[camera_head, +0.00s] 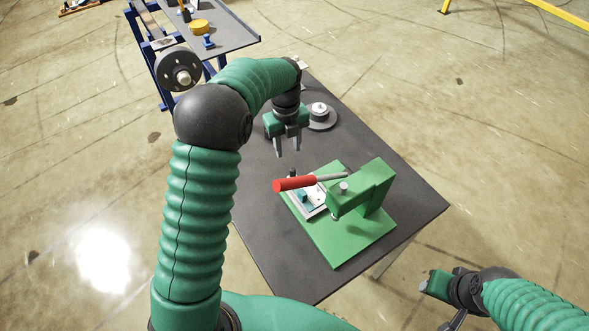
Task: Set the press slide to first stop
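The green press (368,192) stands on a green base plate (341,244) on the dark table. Its lever with a red handle (293,184) points to the left. A light slide plate (310,200) with a small teal block (302,196) lies under the lever, left of the press head; the handle partly hides it. My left gripper (288,149) is open and empty above the table, beyond the red handle and apart from it. My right gripper (446,304) is at the lower right, off the table; its fingers are only partly seen.
A grey round flanged part (320,115) sits on the dark table (401,172) just right of my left gripper. A second table (228,33) with a yellow part (199,27) and a blue part (208,42) stands at the back left. The table's right side is clear.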

